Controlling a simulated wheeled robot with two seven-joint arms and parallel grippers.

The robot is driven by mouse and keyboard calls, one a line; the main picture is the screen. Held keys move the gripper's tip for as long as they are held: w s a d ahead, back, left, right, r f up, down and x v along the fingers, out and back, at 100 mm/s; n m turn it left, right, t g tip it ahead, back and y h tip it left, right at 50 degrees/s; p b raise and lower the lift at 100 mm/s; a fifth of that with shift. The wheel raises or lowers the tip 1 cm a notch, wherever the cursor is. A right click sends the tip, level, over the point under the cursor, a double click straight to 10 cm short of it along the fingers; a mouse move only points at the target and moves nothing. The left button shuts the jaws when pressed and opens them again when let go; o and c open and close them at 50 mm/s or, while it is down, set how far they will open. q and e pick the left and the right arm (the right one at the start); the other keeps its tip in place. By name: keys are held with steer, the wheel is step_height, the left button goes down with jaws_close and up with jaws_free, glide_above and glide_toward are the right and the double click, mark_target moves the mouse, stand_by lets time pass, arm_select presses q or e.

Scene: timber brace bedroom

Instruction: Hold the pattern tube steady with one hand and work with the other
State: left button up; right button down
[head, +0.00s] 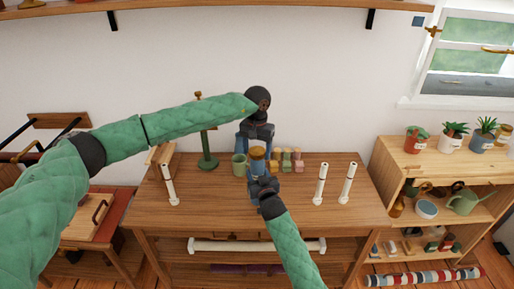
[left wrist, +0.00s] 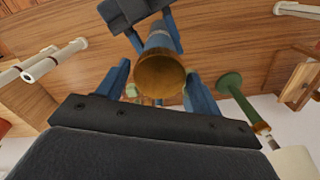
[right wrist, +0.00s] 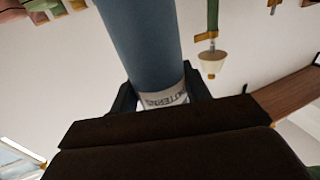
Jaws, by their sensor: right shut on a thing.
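The pattern tube (head: 257,166) is blue with a brown-gold cap and stands upright over the middle of the wooden table. In the right wrist view the tube (right wrist: 145,45) shows a pale lettered label near its lower end. My right gripper (head: 261,182) is shut on it low down, from the front. My left gripper (head: 257,147) is above the tube, pointing down. In the left wrist view its fingers stand apart on either side of the cap (left wrist: 160,75), with gaps visible. The cap is on the tube.
On the table (head: 225,205), a green cup (head: 239,165) stands left of the tube and several small coloured blocks (head: 287,160) right of it. A green stand (head: 208,155) is at back left. White posts (head: 320,184) rise near both sides. The front table top is mostly clear.

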arm_select(q)
steer(key=c, duration=0.8)
steer(key=shift+o, duration=0.2)
steer(key=n, duration=3.4)
steer(key=shift+r+n, duration=0.1)
steer(key=shift+n, duration=0.3)
steer(key=n, duration=0.6)
steer(key=shift+n, duration=0.4)
steer(key=n, duration=0.5)
steer(key=shift+n, duration=0.3)
steer(key=n, duration=0.7)
steer(key=shift+w+r, duration=0.1)
steer(key=shift+r, duration=0.65)
